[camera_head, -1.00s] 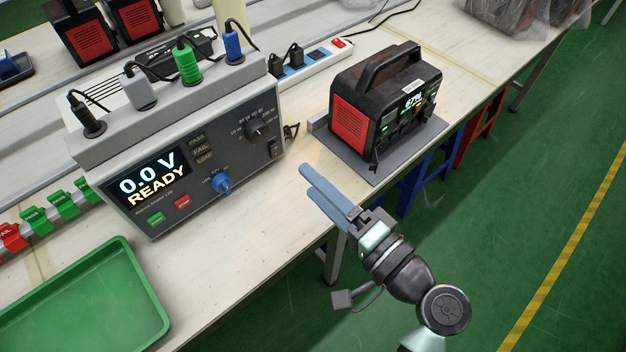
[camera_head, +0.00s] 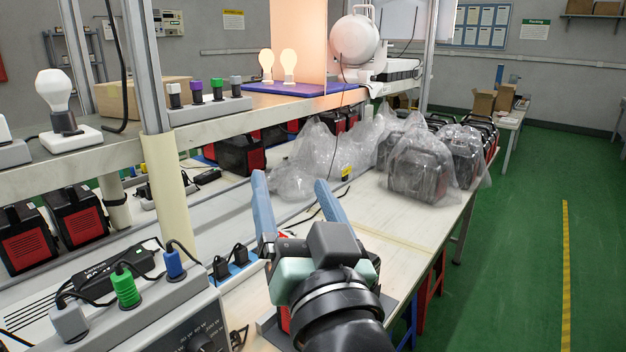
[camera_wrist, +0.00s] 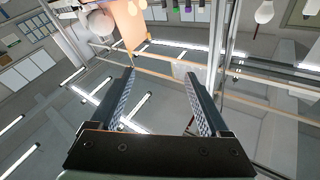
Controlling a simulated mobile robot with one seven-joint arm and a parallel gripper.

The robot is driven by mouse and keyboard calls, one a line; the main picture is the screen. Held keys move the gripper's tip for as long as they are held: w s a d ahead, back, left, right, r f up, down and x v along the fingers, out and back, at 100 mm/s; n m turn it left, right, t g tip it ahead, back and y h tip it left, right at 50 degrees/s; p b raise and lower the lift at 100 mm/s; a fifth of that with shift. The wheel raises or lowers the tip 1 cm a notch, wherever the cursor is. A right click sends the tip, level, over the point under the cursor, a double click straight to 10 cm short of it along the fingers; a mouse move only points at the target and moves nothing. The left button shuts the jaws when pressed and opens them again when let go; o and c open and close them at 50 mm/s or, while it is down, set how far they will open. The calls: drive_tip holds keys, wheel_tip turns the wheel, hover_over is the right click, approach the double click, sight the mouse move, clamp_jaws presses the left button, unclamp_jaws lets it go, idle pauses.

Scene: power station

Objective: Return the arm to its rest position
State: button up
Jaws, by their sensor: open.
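My gripper (camera_head: 290,192) is raised above the workbench (camera_head: 400,215) in the head view. Its two blue fingers point up and away and stand apart with nothing between them. In the wrist view my gripper (camera_wrist: 160,95) also shows open and empty, with patterned pads on the inner faces.
The grey tester (camera_head: 160,315) with plugs on top is at the lower left. A shelf (camera_head: 210,128) with bulbs and colored plugs runs above the bench on the left. Bagged power stations (camera_head: 420,165) stand farther along the bench. The green floor (camera_head: 520,240) on the right is clear.

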drive_tip(key=s+d+r+t+h, duration=0.15)
drive_tip(key=s+r+t, duration=0.3)
drive_tip(key=r, duration=0.45)
drive_tip(key=s+r+t+h, duration=0.3)
drive_tip(key=s+r, duration=0.3)
drive_tip(key=r, duration=0.3)
wheel_tip(320, 180, up, 18)
drive_tip(key=s+p, duration=0.1)
drive_tip(key=p, duration=1.6)
drive_tip(key=shift+d+f+h, duration=0.2)
drive_tip(key=shift+d+h, duration=0.05)
drive_tip(key=shift+h, duration=0.2)
drive_tip(key=shift+s, duration=0.1)
